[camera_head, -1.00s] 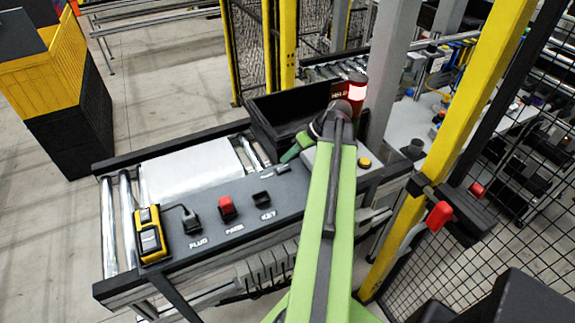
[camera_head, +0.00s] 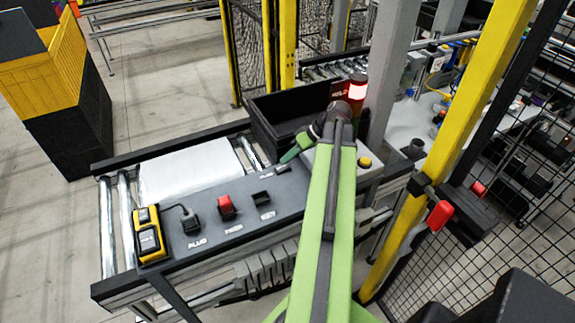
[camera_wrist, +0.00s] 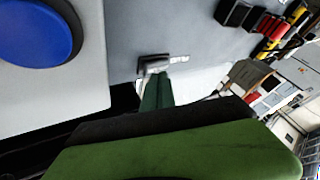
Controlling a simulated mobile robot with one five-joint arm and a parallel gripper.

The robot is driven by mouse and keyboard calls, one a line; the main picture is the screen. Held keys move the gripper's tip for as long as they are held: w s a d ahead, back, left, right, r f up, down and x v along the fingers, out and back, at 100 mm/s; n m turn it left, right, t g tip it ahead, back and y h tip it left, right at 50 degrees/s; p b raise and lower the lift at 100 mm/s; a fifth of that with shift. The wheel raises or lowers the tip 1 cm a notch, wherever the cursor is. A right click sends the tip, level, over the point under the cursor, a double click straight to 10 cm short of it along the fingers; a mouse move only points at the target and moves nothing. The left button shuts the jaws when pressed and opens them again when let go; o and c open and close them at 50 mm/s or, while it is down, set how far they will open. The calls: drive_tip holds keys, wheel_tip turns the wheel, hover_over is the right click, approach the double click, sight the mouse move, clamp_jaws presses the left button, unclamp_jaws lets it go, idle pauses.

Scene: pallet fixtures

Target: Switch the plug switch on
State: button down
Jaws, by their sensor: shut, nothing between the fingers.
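A black plug fitting (camera_head: 192,225) sits on the grey panel above the word PLUG, at the left in the head view. A cable joins it to a yellow box (camera_head: 150,240) with dark rocker-like parts. Whether either is switched on cannot be told. My gripper (camera_head: 290,155) is shut and empty at the panel's right end, well right of the plug fitting. In the wrist view my gripper's dark green fingertips (camera_wrist: 157,88) are close to a small black fitting (camera_wrist: 153,64) with a white label; contact cannot be told.
A red switch (camera_head: 226,206) and a black key fitting (camera_head: 261,198) lie along the panel (camera_head: 290,190) between the plug fitting and my gripper. A blue button (camera_wrist: 40,28) is near my gripper. A black bin (camera_head: 275,115) stands behind; a yellow post (camera_head: 450,130) rises right.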

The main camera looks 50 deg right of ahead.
sight(286, 166)
drive_tip(key=shift+f, duration=0.25)
idle(0.5)
drive_tip(key=shift+r+p, duration=0.55)
drive_tip(key=shift+r, duration=0.2)
drive_tip(key=r+p, duration=0.5)
drive_tip(key=shift+w+a, duration=0.15)
drive_tip(key=shift+a, duration=0.2)
drive_tip(key=shift+f, duration=0.1)
